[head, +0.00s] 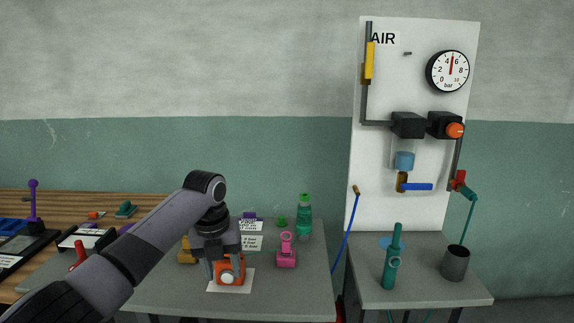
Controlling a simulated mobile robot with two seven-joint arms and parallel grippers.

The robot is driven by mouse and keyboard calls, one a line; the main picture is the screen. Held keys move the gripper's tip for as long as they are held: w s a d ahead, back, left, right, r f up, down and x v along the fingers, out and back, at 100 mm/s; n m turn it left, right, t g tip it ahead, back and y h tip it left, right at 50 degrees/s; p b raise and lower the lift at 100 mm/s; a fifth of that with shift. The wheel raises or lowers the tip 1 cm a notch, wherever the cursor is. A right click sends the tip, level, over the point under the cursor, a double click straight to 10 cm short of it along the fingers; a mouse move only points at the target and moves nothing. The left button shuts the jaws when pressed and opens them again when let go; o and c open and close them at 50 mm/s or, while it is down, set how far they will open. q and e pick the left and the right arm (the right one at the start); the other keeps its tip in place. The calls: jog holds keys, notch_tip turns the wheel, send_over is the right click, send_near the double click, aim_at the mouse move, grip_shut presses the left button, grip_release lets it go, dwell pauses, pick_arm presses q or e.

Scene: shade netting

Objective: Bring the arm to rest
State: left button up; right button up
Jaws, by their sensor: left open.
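My left arm comes in from the lower left, bends at a raised elbow and points its left gripper (227,280) down over the grey table (300,302). The gripper is open. Its fingers are close around or in front of an orange object (232,266) with a pale round face, which sits on a white sheet (243,285). I cannot tell whether the fingers touch it. My right gripper does not show.
A pink object (287,252) and a green bottle (304,218) stand right of the gripper. Yellow item (186,252) is partly hidden by my arm. A white air panel (410,205) with gauge (447,71) stands behind a side table holding a teal tool (391,262) and grey cup (455,263).

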pick_arm(q)
jog(key=s+d+f+n+t+h, duration=0.15)
jog(key=f+n, duration=0.25)
jog(key=f, duration=0.4)
jog(key=s+d+f+n+h, duration=0.1)
jog(key=s+d+f+n, duration=0.2)
jog(key=f, duration=0.5)
jog(key=s+a+f+n+t+h, duration=0.1)
jog(key=s+f+n+t, duration=0.2)
jog(key=s+f+n, duration=0.75)
jog(key=s+a+r+n+t+y, duration=0.1)
jog(key=s+a+n+t, duration=0.1)
jog(key=s+a+n, duration=0.3)
jog(key=s+a+r+n+t+y, duration=0.1)
jog(key=s+a+n+t, duration=0.2)
jog(key=s+n, duration=0.6)
jog(key=shift+s+a+r, duration=0.2)
jog(key=shift+s+a, duration=0.9)
jog(key=shift+s, duration=0.15)
